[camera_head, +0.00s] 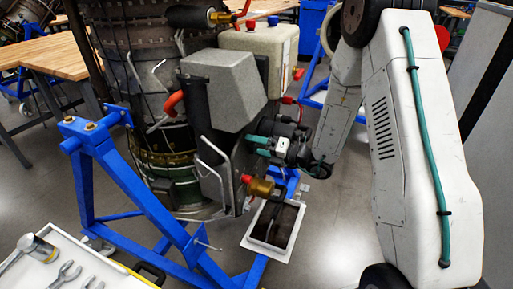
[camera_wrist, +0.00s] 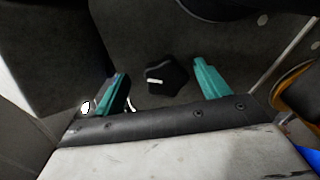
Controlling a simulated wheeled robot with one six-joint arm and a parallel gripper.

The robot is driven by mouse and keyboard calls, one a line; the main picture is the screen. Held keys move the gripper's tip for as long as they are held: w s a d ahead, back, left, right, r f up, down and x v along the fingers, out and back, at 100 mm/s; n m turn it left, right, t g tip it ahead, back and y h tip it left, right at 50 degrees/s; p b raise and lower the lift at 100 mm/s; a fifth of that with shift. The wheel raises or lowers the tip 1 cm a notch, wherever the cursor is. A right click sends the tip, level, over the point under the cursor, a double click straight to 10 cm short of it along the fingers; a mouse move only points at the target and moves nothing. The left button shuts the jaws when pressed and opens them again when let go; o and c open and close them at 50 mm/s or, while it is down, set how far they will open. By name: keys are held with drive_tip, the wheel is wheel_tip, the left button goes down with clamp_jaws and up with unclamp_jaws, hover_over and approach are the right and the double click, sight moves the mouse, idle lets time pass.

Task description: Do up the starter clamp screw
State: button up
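A black star-shaped knob (camera_wrist: 167,76) with a white mark, probably the clamp screw's knob, shows in the wrist view against a dark surface. My gripper (camera_wrist: 162,68) is open, with one teal finger on each side of the knob. A gap shows on both sides, so the fingers do not appear to touch it. I cannot tell the depth between fingertips and knob. In the head view my gripper (camera_head: 259,145) is at the engine's right side, by the dark housing under a grey box (camera_head: 222,90). The knob is hidden there, and I cannot single out the starter.
A blue stand (camera_head: 125,175) carries the engine (camera_head: 150,100). A brass fitting with a red cap (camera_head: 260,187) sits below my gripper. A white-rimmed tray (camera_head: 249,243) is on the floor beneath. A tool cart (camera_head: 60,262) stands at the lower left.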

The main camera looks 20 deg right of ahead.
sight(256, 146)
drive_tip(key=shift+o, duration=0.7)
drive_tip(key=shift+s+f, duration=0.15)
drive_tip(key=shift+f, duration=0.1)
drive_tip(key=shift+v, duration=1.05)
drive_tip(key=shift+w+v, duration=0.25)
drive_tip(key=shift+v, duration=1.3)
drive_tip(key=shift+s+a+r, duration=0.1)
